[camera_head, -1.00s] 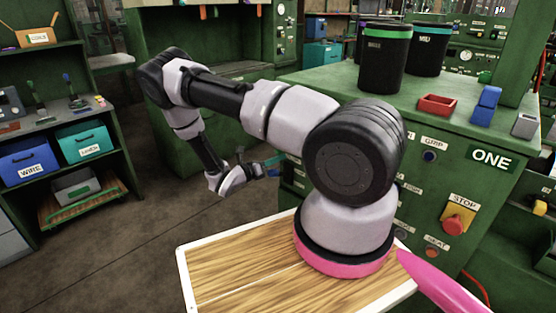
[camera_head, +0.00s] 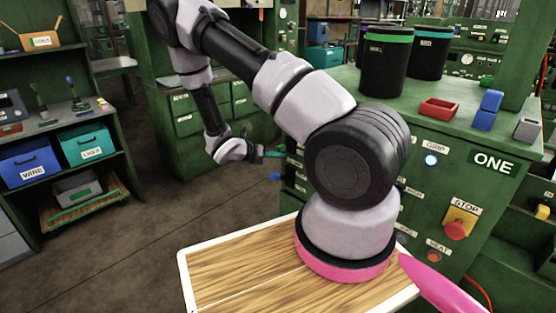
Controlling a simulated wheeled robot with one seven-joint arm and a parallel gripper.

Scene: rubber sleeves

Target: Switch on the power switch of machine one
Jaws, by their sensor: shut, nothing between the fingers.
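Machine one is the green cabinet (camera_head: 470,185) on the right, with a white-lettered ONE sign (camera_head: 494,162) on its front. Its GRIP lamp (camera_head: 430,160) glows pale blue. A red STOP button (camera_head: 456,229) on a yellow plate sits lower right. My arm's shoulder hides much of the panel, and I cannot make out the power switch. My gripper (camera_head: 262,153) is left of the cabinet, small in view, shut and empty.
Two black bins, a red tray (camera_head: 439,108) and blue blocks (camera_head: 487,110) stand on the cabinet top. A shelf (camera_head: 70,125) with blue and teal boxes is at left. Green drawers (camera_head: 195,118) stand behind the gripper. The floor between is clear.

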